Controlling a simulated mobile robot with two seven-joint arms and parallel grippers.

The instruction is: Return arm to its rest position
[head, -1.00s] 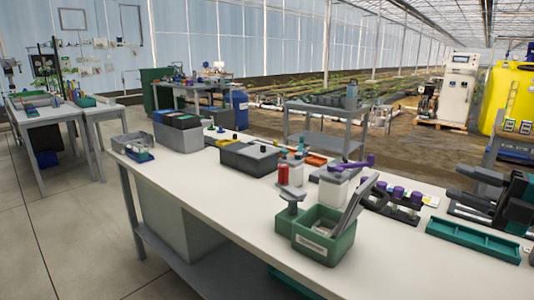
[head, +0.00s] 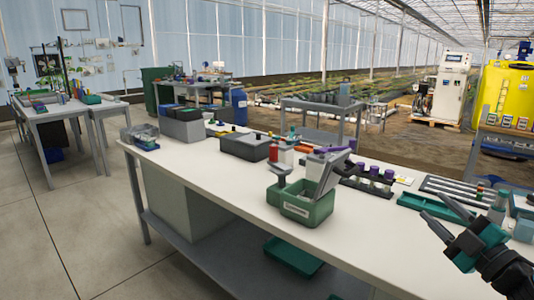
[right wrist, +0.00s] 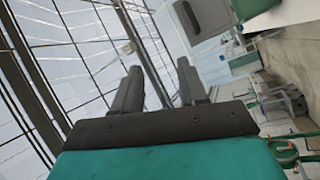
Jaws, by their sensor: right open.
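My right gripper (head: 438,220) is at the right edge of the head view, in front of and over the near right part of the white bench (head: 350,235). Its two dark fingers are apart with nothing between them. In the right wrist view the gripper (right wrist: 160,90) points up toward the greenhouse roof, its fingers spread and empty. My left gripper is in neither view.
On the bench stand a green bin (head: 305,205), a rack of purple-capped vials (head: 368,182), a dark grey box (head: 243,147) and a green tray (head: 430,206). Another green tray (head: 293,258) lies on the lower shelf. The bench front edge is clear.

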